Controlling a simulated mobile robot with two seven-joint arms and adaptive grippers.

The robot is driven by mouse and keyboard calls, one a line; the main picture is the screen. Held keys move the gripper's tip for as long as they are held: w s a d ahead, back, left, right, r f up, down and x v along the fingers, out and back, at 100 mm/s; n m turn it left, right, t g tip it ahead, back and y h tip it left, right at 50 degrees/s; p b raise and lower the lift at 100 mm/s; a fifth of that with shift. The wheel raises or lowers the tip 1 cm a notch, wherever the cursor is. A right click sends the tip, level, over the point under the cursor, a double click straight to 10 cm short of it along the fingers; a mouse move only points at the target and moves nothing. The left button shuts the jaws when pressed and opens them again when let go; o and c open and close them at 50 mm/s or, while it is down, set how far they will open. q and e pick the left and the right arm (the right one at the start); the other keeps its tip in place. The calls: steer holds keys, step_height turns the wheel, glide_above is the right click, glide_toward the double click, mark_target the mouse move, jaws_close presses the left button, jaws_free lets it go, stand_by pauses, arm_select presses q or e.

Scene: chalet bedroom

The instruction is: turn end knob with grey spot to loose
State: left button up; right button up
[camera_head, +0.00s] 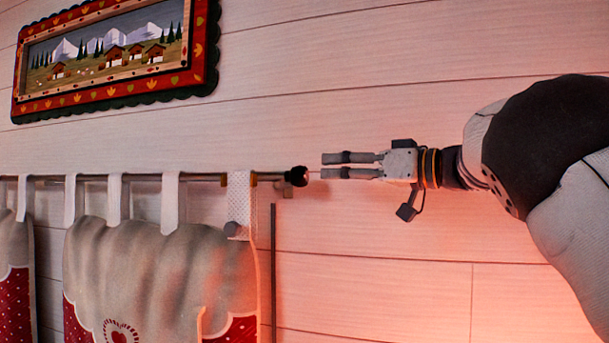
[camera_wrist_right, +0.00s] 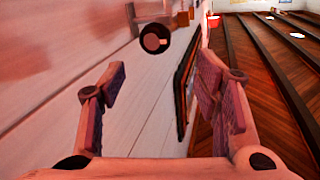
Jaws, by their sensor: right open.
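The dark round end knob (camera_head: 297,176) sits on the right end of the curtain rod (camera_head: 140,178) in the head view. In the right wrist view the knob (camera_wrist_right: 155,38) faces the camera and shows a small paler patch on its face. My right gripper (camera_head: 323,166) comes in from the right, level with the rod. Its two fingers are apart, one above the other, with tips just right of the knob and not around it. In the wrist view the right gripper (camera_wrist_right: 163,72) is open and empty, with the knob beyond the tips. My left gripper is not in view.
A beige and red curtain (camera_head: 165,265) hangs from the rod by white loops. A thin dark upright bar (camera_head: 273,270) stands below the knob. A framed picture (camera_head: 203,50) hangs above. The plank wall (camera_head: 400,260) is close behind.

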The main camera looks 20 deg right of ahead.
mark_target(306, 175)
steer(key=x, duration=0.5)
steer(key=f+x, duration=0.1)
steer(key=x, duration=0.2)
steer(key=shift+w+d, duration=0.1)
steer(key=shift+w, duration=0.15)
steer(key=shift+w+a+r, duration=0.15)
steer(key=shift+w+a, duration=0.15)
steer(key=shift+w, duration=0.05)
steer(key=c, duration=1.1)
